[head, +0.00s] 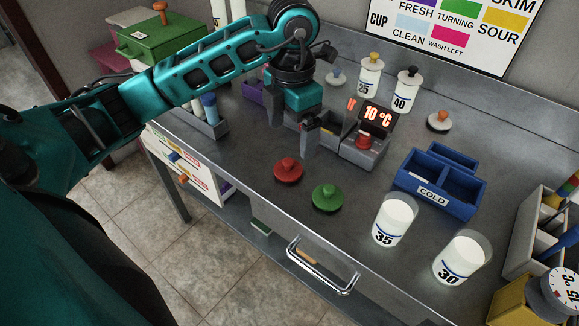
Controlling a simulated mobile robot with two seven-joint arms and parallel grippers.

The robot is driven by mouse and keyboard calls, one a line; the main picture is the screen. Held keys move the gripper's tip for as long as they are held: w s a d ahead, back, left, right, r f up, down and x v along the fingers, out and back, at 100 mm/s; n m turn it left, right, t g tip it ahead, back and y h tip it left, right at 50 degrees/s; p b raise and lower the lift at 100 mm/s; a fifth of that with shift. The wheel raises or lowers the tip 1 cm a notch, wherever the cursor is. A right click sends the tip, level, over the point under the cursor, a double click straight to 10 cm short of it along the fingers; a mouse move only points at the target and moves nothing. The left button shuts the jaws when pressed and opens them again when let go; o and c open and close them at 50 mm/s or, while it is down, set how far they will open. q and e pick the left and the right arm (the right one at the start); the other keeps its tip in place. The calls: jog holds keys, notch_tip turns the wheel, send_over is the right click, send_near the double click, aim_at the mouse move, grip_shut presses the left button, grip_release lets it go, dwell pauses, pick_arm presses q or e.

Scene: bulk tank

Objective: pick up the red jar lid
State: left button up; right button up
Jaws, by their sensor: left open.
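The red jar lid (288,170) lies flat on the steel counter near its front edge, with a round knob on top. A green jar lid (327,198) lies beside it, to the right and nearer the front. My left gripper (308,133) is open and empty, pointing down above and behind the red lid, apart from it. One finger hangs at the left and one at the right. My right gripper is not in the view.
A blue COLD box (440,180) and jars marked 35 (394,219) and 30 (462,257) stand to the right. A metal handle (321,266) juts from the counter front.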

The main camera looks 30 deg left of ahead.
aim_at(288, 160)
pick_arm(q)
notch_tip(288, 160, down, 4)
jog(key=shift+r, duration=0.2)
jog(key=shift+a+f, duration=0.2)
jog(key=shift+f, duration=1.15)
jog(key=shift+a+f, duration=0.15)
jog(key=shift+f, duration=1.2)
jog(key=shift+c, duration=0.3)
jog(key=c, duration=1.1)
